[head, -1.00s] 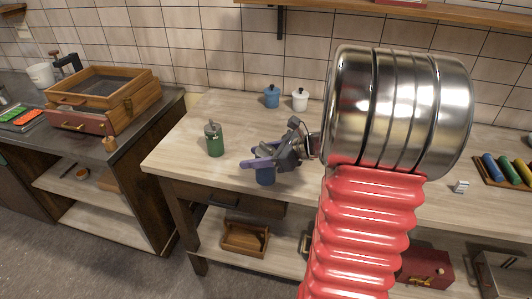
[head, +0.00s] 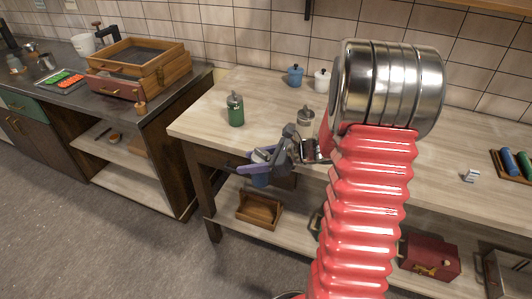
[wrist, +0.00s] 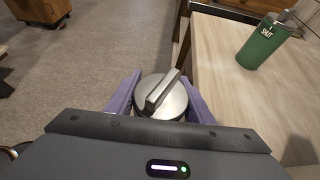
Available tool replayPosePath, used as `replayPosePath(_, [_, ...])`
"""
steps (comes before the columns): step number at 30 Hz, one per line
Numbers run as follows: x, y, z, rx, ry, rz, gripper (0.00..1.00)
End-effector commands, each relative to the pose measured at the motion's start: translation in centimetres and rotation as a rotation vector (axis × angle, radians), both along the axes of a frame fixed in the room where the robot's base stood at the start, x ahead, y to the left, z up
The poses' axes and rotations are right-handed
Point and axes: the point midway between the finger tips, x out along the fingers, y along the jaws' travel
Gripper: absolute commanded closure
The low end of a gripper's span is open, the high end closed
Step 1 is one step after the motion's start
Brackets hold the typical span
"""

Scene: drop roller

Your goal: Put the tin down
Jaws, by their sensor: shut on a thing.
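My gripper (head: 258,165) is shut on a blue tin (head: 260,181) with a round metal lid, held upright. In the head view they are in front of the worktable's front edge. In the wrist view the tin's lid (wrist: 165,99) shows between the purple fingers, with floor around it and the pale tabletop (wrist: 235,100) to its right. The tin's underside is hidden in the wrist view. A green tin (head: 235,109) with a metal lid stands on the tabletop near its left end; it also shows in the wrist view (wrist: 264,42).
A metal-lidded container (head: 306,117) stands on the table behind my gripper. A blue pot (head: 295,76) and a white pot (head: 322,80) stand at the back. A wooden caddy (head: 259,211) is on the lower shelf. The table's front left is bare.

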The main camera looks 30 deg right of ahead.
Motion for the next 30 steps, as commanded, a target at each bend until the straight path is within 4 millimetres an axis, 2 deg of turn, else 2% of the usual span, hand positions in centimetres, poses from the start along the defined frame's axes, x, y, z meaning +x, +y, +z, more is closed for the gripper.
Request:
replayPosePath(5, [0.8,3.7,-2.6,0.003,0.003,0.063,0.81])
replayPosePath(9, [1.2,7.5,-5.4,0.003,0.005,0.128,0.81])
replayPosePath(12, [1.1,10.5,-7.4,0.001,0.007,0.178,0.81])
replayPosePath(15, [1.0,12.5,-8.9,-0.003,0.009,0.211,0.81])
replayPosePath(19, [0.9,13.6,-9.7,-0.007,0.008,0.230,0.81])
replayPosePath(30, [0.9,13.5,-9.7,-0.008,0.007,0.230,0.81])
